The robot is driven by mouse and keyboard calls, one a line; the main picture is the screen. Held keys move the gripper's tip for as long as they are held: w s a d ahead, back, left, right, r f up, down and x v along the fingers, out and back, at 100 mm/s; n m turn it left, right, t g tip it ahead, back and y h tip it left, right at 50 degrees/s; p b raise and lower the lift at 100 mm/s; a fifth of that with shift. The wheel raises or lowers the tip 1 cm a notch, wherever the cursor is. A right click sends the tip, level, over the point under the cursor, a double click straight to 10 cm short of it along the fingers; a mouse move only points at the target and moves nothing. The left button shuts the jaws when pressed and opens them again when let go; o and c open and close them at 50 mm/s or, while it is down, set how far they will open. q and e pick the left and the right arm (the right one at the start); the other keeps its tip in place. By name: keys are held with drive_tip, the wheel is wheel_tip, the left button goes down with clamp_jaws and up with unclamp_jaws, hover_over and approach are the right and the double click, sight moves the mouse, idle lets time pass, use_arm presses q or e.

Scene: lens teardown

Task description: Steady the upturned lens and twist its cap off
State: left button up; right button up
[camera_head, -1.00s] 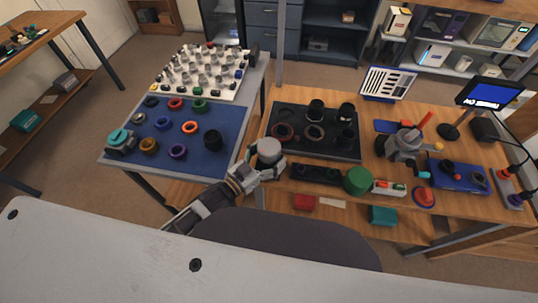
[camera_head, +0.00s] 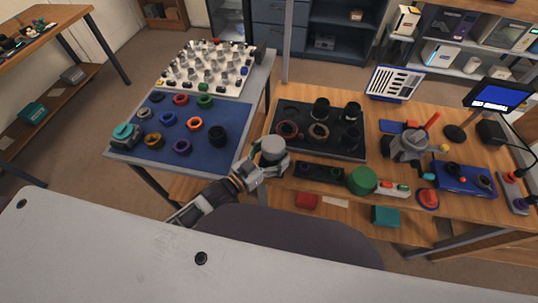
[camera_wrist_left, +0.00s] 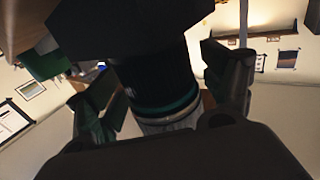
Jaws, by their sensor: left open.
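The lens stands between the fingers of my left gripper (camera_head: 272,163) in the head view; its round light grey top (camera_head: 272,145) faces up. My left gripper reaches in from the left at the front edge of the wooden bench. In the left wrist view, the lens (camera_wrist_left: 165,97) is a dark cylinder with a teal ring and a ribbed grey part. The fingers of my left gripper (camera_wrist_left: 168,95) stand on either side of it, open, with light showing beside the right finger. I cannot tell which part is the cap. My right gripper is not in view.
A dark tray (camera_head: 290,113) with black rings and barrels lies behind the lens. A blue mat (camera_head: 165,155) with coloured rings is left. A black holder (camera_head: 318,172), green cylinder (camera_head: 362,180) and grey device with a red handle (camera_head: 408,146) stand to the right.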

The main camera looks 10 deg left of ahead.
use_arm(q)
drive_tip(key=shift+s+a, duration=0.1)
drive_tip(key=v, duration=1.1)
drive_tip(key=shift+s+a, duration=0.2)
drive_tip(key=shift+s, duration=0.05)
idle(0.6)
idle(0.8)
